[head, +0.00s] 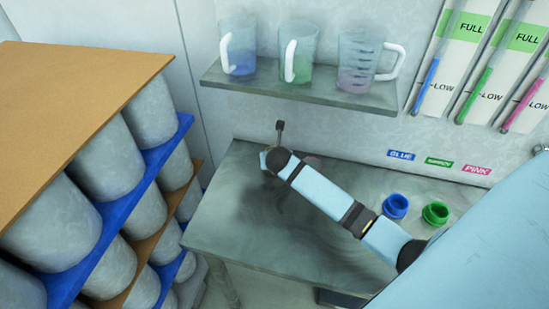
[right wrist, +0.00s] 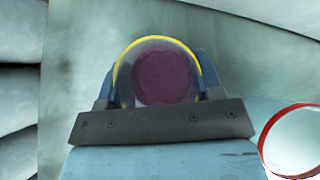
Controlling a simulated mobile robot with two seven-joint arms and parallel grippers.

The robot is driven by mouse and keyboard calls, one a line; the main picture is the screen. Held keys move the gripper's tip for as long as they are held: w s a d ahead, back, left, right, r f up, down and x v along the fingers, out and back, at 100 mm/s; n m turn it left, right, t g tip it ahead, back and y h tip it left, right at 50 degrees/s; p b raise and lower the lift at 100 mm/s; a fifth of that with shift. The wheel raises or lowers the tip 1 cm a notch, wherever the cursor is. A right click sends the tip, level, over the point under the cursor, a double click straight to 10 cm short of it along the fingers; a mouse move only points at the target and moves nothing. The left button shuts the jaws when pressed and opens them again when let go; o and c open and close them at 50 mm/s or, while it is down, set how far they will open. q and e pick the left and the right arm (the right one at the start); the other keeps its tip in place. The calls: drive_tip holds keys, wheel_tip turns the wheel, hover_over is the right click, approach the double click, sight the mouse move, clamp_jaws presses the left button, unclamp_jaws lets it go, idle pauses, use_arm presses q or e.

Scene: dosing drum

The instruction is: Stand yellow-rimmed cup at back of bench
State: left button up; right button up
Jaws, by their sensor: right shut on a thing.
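The yellow-rimmed cup (right wrist: 165,78) is between the fingers of my right gripper (right wrist: 158,64) in the right wrist view, with dark purple showing inside its rim. The right gripper is shut on it. In the head view my right gripper (head: 268,158) is over the back left part of the bench (head: 230,222), and the cup is hidden behind the gripper and wrist. I cannot tell whether the cup touches the bench. My left gripper is not in view.
A red-rimmed cup (right wrist: 295,142) is to the right in the wrist view. A shelf (head: 310,91) with three jugs hangs above the bench's back. A blue cap (head: 395,206) and a green cap (head: 436,213) lie at right. A drum rack (head: 85,75) stands left.

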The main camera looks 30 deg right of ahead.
drive_tip(key=shift+f, duration=0.1)
drive_tip(key=o, duration=1)
drive_tip(key=shift+c, duration=0.2)
drive_tip(key=shift+s+r, duration=0.1)
drive_tip(key=shift+r, duration=0.15)
drive_tip(key=v, duration=1.1)
drive_tip(key=shift+s+a+r, duration=0.2)
drive_tip(key=shift+s, duration=0.05)
